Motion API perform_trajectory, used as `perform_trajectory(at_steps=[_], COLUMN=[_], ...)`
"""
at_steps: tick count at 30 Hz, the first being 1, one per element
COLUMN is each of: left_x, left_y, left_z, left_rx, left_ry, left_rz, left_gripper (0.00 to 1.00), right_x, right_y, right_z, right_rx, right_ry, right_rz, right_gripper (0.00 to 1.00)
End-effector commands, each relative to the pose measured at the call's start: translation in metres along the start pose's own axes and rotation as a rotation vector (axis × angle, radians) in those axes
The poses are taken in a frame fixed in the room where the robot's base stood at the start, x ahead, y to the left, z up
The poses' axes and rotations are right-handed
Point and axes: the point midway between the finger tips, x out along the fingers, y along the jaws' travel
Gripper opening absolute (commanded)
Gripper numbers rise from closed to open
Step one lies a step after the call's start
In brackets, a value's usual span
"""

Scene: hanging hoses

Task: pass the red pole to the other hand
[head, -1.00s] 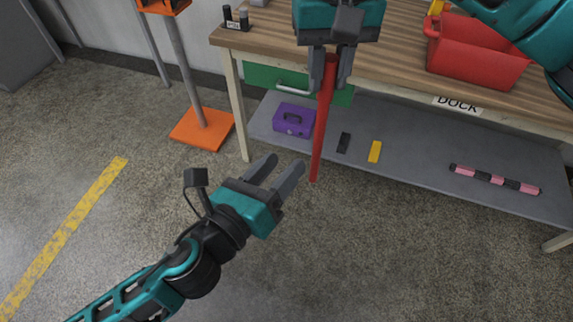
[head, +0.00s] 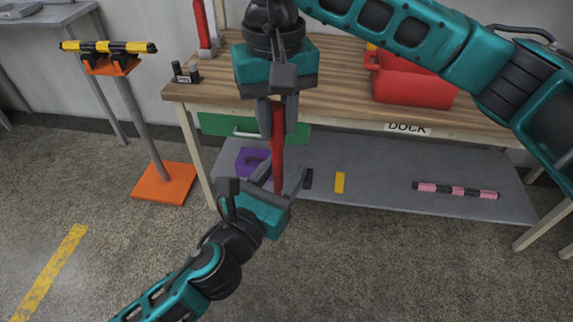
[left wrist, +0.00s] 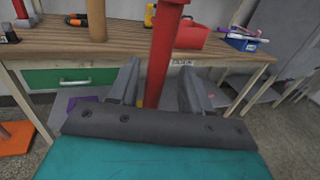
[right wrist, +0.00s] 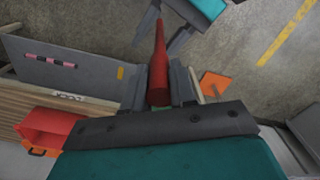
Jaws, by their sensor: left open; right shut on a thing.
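The red pole (head: 278,150) hangs upright from my right gripper (head: 278,128), which is shut on its upper part. In the right wrist view the pole (right wrist: 158,65) runs out from between the right fingers (right wrist: 158,90). My left gripper (head: 283,182) is below, open, with its fingers on either side of the pole's lower part. In the left wrist view the pole (left wrist: 162,60) stands between the open left fingers (left wrist: 155,88), with gaps beside it. The pole's lower end is hidden by my left gripper in the head view.
Behind is a wooden bench (head: 330,85) with a red bin (head: 410,85) and a lower grey shelf (head: 380,195). The shelf holds a purple box (head: 250,160), a yellow block (head: 339,182) and a pink-black bar (head: 456,190). An orange stand (head: 163,183) is at left.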

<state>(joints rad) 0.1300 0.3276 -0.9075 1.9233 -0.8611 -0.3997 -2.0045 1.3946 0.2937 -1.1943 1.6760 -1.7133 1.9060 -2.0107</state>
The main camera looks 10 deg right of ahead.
Motion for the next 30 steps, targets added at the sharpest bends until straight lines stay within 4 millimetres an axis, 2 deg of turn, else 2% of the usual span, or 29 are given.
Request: perform_trajectory(at_steps=[6,15,30], left_x=[0.017,0.019,0.018], left_y=[0.000,0.000,-0.002], left_z=[0.001,0.000,0.000], left_rx=[0.001,0.000,-0.002], left_ry=[-0.001,0.001,-0.001], left_rz=[-0.001,-0.001,-0.005], left_gripper=[0.48,0.48,0.02], right_x=[0.000,0.000,-0.001], right_y=[0.000,0.000,-0.001], right_z=[0.000,0.000,-0.001], right_rx=[0.000,0.000,0.000], right_ry=[0.000,0.000,0.004], right_rz=[0.000,0.000,-0.004], right_gripper=[0.00,0.00,0.00])
